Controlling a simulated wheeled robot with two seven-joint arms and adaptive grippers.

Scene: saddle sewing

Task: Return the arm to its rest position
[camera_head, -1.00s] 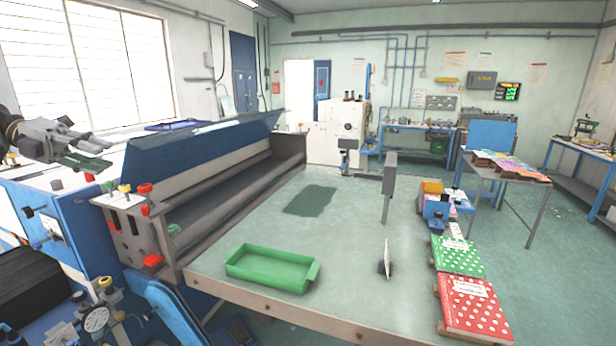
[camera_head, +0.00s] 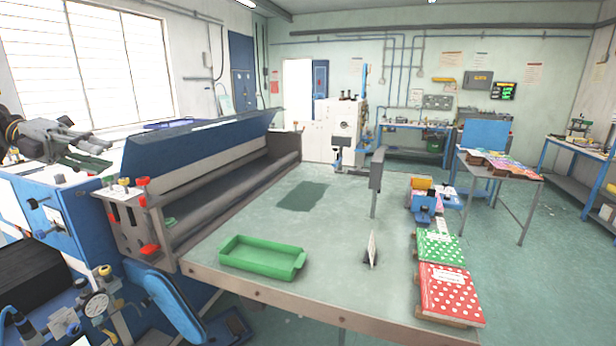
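My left gripper (camera_head: 97,152) is in the head view at the far left, raised in front of the window wall. Its fingers point right, and a gap shows between them with nothing held. It is above the blue machine body (camera_head: 55,222) and left of the long trough, apart from both. My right gripper and arm are not in view. The green tray (camera_head: 262,258) sits empty near the front of the grey-green table (camera_head: 330,270).
The long machine trough (camera_head: 215,190) with red knobs runs along the table's left side. A thin upright piece (camera_head: 372,249) and a grey post (camera_head: 376,180) stand on the table. Green (camera_head: 440,246) and red dotted books (camera_head: 449,290) lie along the right edge. The table's middle is clear.

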